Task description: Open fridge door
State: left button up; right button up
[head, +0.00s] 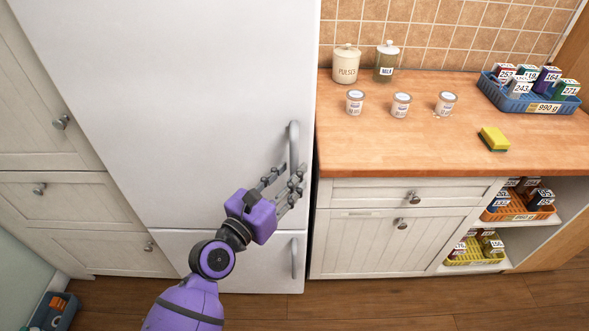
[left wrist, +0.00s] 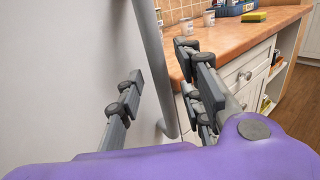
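The fridge (head: 180,90) is white, with a large upper door and a smaller lower door, both closed. The upper door's grey vertical bar handle (head: 294,140) is near its right edge. My left gripper (head: 287,172) is at the lower part of this handle with its fingers apart. In the left wrist view the handle (left wrist: 152,50) runs between the open fingers (left wrist: 160,64), with visible gaps on both sides. The lower door has its own handle (head: 294,258). My right gripper is in neither view.
A wooden counter (head: 400,150) with drawers stands close to the fridge's right side. It holds jars, canisters, a sponge (head: 494,139) and a blue basket (head: 535,103). White cabinets (head: 50,130) stand at left. Open wooden floor (head: 380,305) lies in front.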

pick_arm(q)
jog(key=shift+x, duration=1.3)
grip_shut()
